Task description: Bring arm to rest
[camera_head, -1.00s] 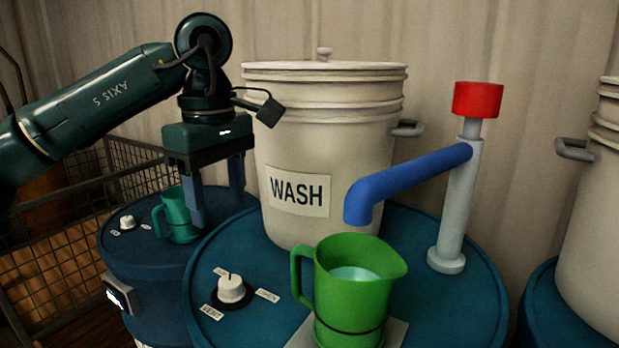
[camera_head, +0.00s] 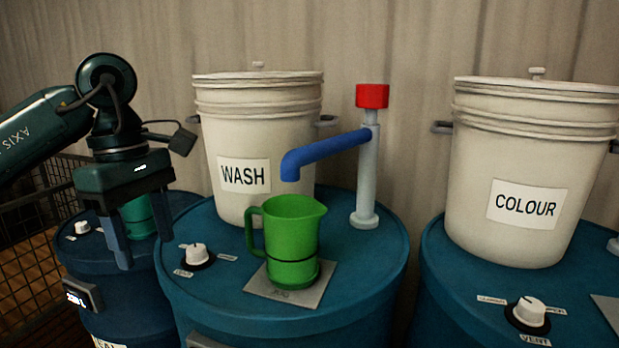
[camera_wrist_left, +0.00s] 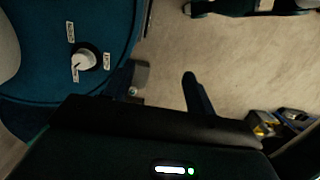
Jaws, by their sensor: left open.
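My left gripper (camera_head: 144,243) is open and empty at the left of the head view, its fingers pointing down in front of the leftmost blue drum. In the left wrist view its two fingers (camera_wrist_left: 160,92) stand apart with bare floor between them. A green jug (camera_head: 291,240) stands upright on a grey plate on the middle drum, clear of the gripper. A teal jug (camera_head: 138,218) on the left drum is partly hidden behind the gripper. My right gripper is not in view.
The WASH bucket (camera_head: 258,150) and a blue spout (camera_head: 330,149) with a red top stand on the middle drum (camera_head: 380,262). The COLOUR bucket (camera_head: 540,170) stands on the right drum. White knobs (camera_head: 196,253) sit on the drum tops. A wire cage (camera_head: 40,225) is at far left.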

